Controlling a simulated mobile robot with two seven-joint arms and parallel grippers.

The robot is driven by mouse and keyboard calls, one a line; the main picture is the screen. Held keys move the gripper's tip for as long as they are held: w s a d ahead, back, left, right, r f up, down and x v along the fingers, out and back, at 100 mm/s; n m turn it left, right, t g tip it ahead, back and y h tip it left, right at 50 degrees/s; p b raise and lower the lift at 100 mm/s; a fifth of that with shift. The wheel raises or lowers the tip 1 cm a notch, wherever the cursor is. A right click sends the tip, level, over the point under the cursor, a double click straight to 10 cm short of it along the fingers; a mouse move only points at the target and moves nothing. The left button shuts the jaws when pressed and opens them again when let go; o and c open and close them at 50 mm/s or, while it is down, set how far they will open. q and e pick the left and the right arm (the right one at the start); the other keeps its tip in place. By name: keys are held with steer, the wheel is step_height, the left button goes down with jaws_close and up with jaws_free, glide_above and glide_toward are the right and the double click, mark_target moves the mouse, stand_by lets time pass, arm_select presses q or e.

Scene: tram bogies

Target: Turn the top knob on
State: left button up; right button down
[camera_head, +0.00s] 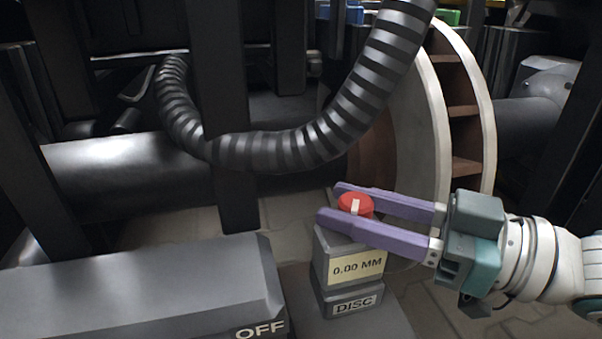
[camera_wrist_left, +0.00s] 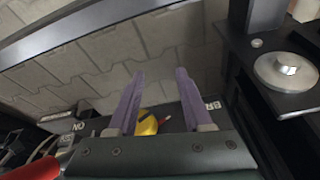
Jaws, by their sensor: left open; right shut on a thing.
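A red knob (camera_head: 355,204) with a pale pointer mark sits on top of a dark box (camera_head: 330,245). The box has a "0.00 MM" plate on its front and a "DISC" label below. My right gripper (camera_head: 331,201) comes in from the right, its two purple fingers on either side of the knob and shut on it. The pale mark on the knob points roughly toward the front. My left gripper (camera_wrist_left: 160,72) is outside the head view. The left wrist view shows its fingers apart with nothing between the tips.
A ribbed black hose (camera_head: 290,150) loops above the box. A large brake disc (camera_head: 425,130) stands behind it. A grey housing labelled OFF (camera_head: 140,285) fills the front left. In the left wrist view, a yellow part (camera_wrist_left: 147,123) lies beyond the palm and a round metal cap (camera_wrist_left: 287,71) is right.

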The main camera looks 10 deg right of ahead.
stand_by(0.4)
steer(key=shift+c, duration=2.2)
jaws_free()
steer(key=p+v, duration=0.4)
steer(key=v, duration=0.6)
